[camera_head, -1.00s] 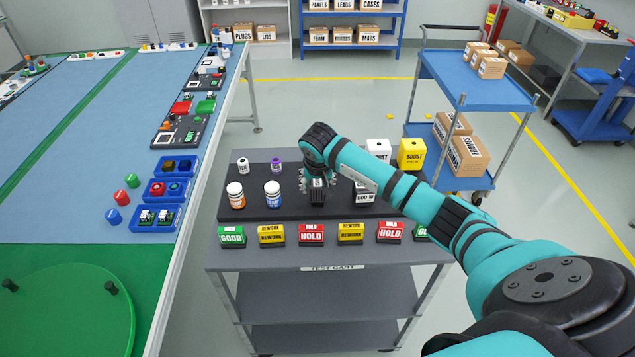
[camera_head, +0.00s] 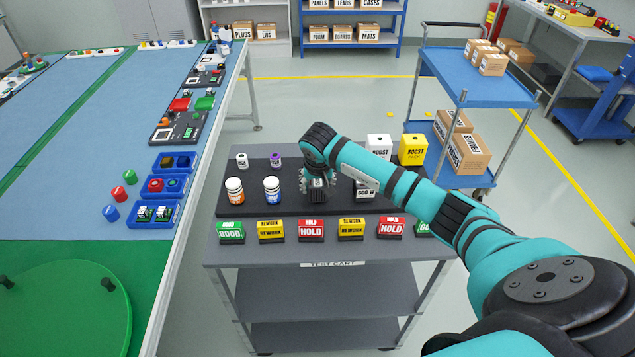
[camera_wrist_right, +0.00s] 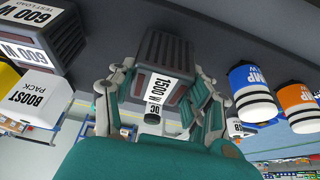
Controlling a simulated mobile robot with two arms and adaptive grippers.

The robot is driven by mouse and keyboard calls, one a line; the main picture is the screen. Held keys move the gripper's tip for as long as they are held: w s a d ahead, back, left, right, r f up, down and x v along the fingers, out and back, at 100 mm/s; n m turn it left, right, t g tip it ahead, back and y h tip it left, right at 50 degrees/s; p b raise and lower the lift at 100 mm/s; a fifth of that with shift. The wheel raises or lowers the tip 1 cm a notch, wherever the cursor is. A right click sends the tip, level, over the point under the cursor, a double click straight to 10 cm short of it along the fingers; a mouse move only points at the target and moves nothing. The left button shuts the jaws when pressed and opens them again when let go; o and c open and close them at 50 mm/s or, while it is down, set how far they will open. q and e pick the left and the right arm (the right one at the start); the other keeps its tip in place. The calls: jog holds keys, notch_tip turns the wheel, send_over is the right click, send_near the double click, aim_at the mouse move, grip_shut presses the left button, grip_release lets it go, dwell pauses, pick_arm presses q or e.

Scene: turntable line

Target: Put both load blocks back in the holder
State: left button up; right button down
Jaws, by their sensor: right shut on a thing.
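My right gripper (camera_head: 317,186) points down over the dark board (camera_head: 335,205) on the test cart. It is shut on a grey ribbed load block (camera_wrist_right: 165,55) labelled 1500 W DC, with a finger on each side in the right wrist view. I cannot tell whether the block touches the board. The other load block (camera_wrist_right: 48,35), marked 600 W, stands beside it and is partly hidden by my arm in the head view (camera_head: 366,191). I cannot make out a separate holder slot. My left gripper is not in view.
White and orange (camera_head: 234,190) and white and blue bottles (camera_head: 271,190) stand left of the gripper. White (camera_head: 378,148) and yellow (camera_head: 412,150) boost packs stand behind my arm. A row of HOLD (camera_head: 311,231), REWORK and GOOD signs lines the front. A blue cart (camera_head: 480,92) stands behind.

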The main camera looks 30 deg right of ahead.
jog(key=c, duration=0.5)
grip_release()
jog(key=shift+f, duration=0.1)
jog(key=v, duration=1.2)
